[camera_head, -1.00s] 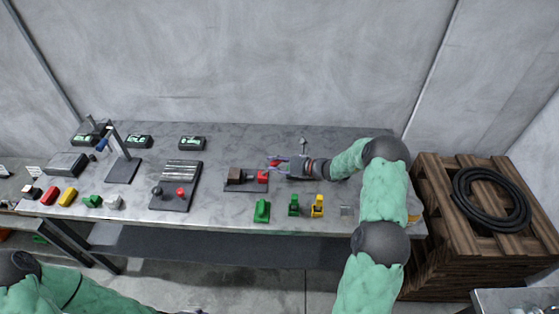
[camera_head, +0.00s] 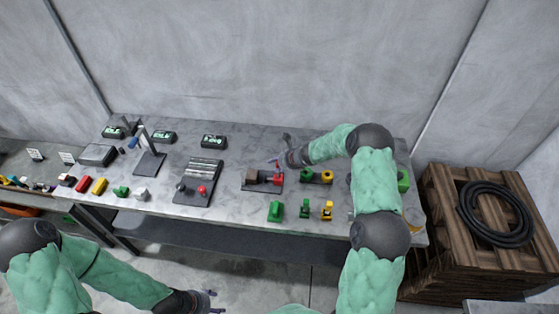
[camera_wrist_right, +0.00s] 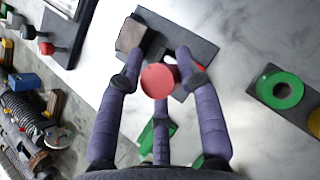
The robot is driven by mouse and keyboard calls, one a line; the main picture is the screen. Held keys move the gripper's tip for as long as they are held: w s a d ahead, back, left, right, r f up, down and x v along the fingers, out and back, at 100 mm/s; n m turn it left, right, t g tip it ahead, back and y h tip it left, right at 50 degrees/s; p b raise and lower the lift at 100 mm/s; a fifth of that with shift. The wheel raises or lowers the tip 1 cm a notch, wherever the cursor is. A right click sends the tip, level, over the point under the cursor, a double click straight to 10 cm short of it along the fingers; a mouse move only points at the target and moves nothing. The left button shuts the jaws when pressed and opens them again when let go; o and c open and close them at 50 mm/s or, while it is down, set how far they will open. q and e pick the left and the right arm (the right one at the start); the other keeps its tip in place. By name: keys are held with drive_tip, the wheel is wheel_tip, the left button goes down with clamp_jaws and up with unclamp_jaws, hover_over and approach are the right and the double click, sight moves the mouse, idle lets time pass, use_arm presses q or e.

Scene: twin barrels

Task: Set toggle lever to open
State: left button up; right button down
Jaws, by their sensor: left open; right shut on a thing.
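The toggle lever (camera_head: 278,170) is red and stands on a dark base plate (camera_head: 250,187) beside a brown block (camera_head: 254,175). In the right wrist view its round red end (camera_wrist_right: 158,81) lies between my purple fingers, seen end-on, with the brown block (camera_wrist_right: 131,34) beyond. My right gripper (camera_head: 279,161) is shut on the lever from above and behind; its fingers hide part of it. My left gripper (camera_head: 211,302) is open and empty, low in front of the table, well away from the lever.
Green and yellow pieces (camera_head: 305,209) stand near the table's front edge. A plate with green and yellow rings (camera_head: 316,176) lies right of the lever. A dark panel with knobs (camera_head: 200,182) lies left. A crate with a coiled hose (camera_head: 497,212) stands right.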

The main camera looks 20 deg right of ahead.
drive_tip(key=shift+w+r, duration=0.1)
idle(0.5)
drive_tip(key=c, duration=0.9)
unclamp_jaws()
drive_tip(key=shift+a, duration=0.1)
drive_tip(key=shift+o, duration=0.6)
drive_tip(key=v, duration=1.1)
drive_tip(key=shift+s+r, duration=0.2)
drive_tip(key=shift+r, duration=0.15)
